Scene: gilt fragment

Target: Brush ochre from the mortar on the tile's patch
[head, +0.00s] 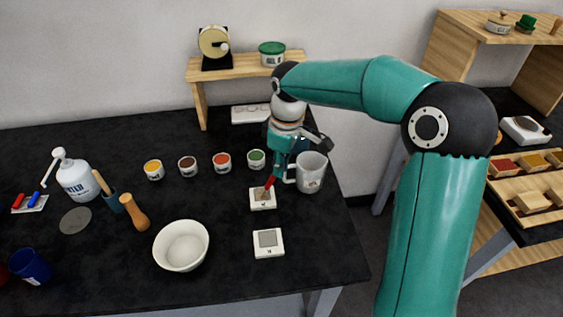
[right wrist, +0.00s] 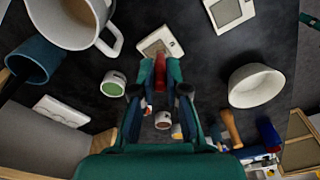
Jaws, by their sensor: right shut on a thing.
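My right gripper (head: 273,177) is shut on a red-handled brush (head: 268,186), which points down at a white tile (head: 253,206). The brush's tan tip is at the tile's patch; I cannot tell whether it touches. In the right wrist view, my right gripper (right wrist: 160,72) has the red brush between its fingers, with the tile (right wrist: 174,43) just beyond. A second white tile (head: 259,252) with a grey patch lies nearer the front. A white bowl (head: 174,261), possibly the mortar, stands left of it; its inside looks pale. My left gripper is not in view.
A white mug (head: 312,175) stands close right of the gripper. Pots of yellow (head: 154,173), brown (head: 188,168), orange (head: 222,167) and green (head: 257,163) line up behind. A wooden pestle-like piece (head: 136,215) and a white bottle (head: 75,183) are left.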

